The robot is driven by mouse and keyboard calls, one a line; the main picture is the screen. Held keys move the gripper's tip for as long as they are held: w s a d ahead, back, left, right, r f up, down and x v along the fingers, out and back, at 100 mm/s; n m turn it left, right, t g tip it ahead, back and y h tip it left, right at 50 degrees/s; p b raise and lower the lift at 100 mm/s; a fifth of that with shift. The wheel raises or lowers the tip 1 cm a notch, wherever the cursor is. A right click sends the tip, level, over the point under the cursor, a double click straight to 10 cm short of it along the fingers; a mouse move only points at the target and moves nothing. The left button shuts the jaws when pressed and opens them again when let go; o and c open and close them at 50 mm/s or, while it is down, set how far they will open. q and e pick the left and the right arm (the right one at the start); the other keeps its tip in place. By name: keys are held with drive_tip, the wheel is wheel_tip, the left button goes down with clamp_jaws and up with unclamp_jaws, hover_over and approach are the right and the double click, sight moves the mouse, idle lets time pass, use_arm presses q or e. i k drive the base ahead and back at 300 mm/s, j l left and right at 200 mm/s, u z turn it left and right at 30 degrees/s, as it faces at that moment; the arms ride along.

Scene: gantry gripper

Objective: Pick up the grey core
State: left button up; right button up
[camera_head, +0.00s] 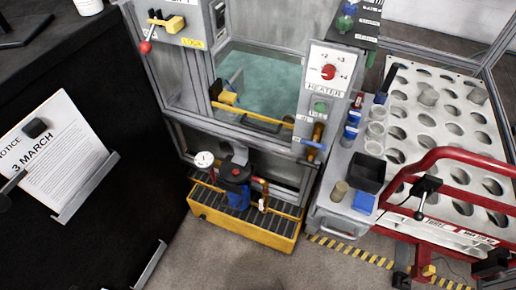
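A brown-grey cylinder (339,191) stands upright on the grey side shelf (325,205). I cannot tell which of these is the grey core. Nothing is seen holding any of them. I cannot make out either of my grippers in this view.
A red tubular rail (455,153) crosses the near part of the rack. A black open box (367,173), a blue block (363,202) and clear cups (376,131) crowd the shelf. A yellow tray (250,226) with a pump sits below the heater tank (265,85). Striped tape (345,250) marks the floor.

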sight(341, 187)
drive_tip(key=z, duration=0.9)
